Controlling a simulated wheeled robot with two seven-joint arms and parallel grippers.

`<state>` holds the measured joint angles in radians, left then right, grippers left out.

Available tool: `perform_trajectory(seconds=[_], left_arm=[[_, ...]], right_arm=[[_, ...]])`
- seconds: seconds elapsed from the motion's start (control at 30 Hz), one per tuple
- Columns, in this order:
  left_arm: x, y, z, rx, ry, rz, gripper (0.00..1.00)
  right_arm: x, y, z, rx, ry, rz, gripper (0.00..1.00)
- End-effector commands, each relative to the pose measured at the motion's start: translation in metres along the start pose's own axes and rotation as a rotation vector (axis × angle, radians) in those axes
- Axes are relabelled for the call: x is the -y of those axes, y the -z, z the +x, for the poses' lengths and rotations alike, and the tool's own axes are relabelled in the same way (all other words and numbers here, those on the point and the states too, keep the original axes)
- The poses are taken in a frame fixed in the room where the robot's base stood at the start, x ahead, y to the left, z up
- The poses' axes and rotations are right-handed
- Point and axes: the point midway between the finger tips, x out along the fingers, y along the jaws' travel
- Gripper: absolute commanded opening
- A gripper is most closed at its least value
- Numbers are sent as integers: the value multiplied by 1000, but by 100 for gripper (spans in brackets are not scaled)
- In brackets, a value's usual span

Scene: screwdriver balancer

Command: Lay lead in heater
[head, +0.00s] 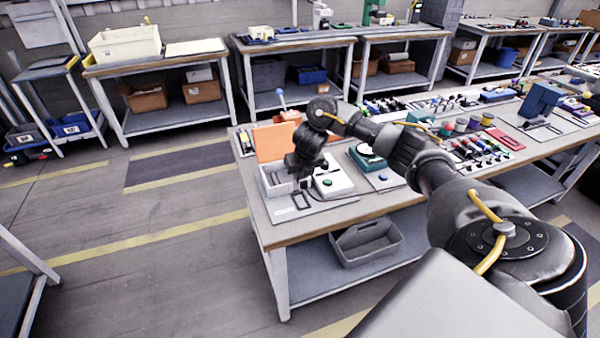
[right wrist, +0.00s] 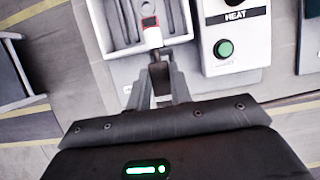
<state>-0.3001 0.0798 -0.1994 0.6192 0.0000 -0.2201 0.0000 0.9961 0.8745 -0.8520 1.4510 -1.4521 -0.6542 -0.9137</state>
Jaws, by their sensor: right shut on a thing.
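My right gripper (head: 303,168) is over the front left of the near workbench. The tray (head: 268,186) stands before an upright orange panel (head: 283,140). Right of it is a white control box (head: 335,178) with a green button, marked HEAT (right wrist: 231,40). My left gripper is not in view.
A teal-based device (head: 368,156) stands right of the control box. Several tools and small parts fill the workbench farther right. A grey bin (head: 367,242) sits on the lower shelf. Floor left of the bench is open.

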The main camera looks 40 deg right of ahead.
Motion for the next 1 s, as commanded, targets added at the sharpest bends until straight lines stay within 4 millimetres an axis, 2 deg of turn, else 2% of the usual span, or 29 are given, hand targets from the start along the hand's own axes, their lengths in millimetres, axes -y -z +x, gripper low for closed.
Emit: perform_trajectory(seconds=[0.27,0.47,0.67,0.83,1.0], left_arm=[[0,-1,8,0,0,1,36],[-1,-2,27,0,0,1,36],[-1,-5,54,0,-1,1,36],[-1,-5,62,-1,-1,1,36],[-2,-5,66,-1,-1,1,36]], right_arm=[[-1,3,7,0,-1,-1,1],[-1,11,26,0,-1,-1,1],[-1,21,50,1,-2,-1,1],[-1,26,65,1,-1,0,1],[-1,29,70,1,-2,0,1]])
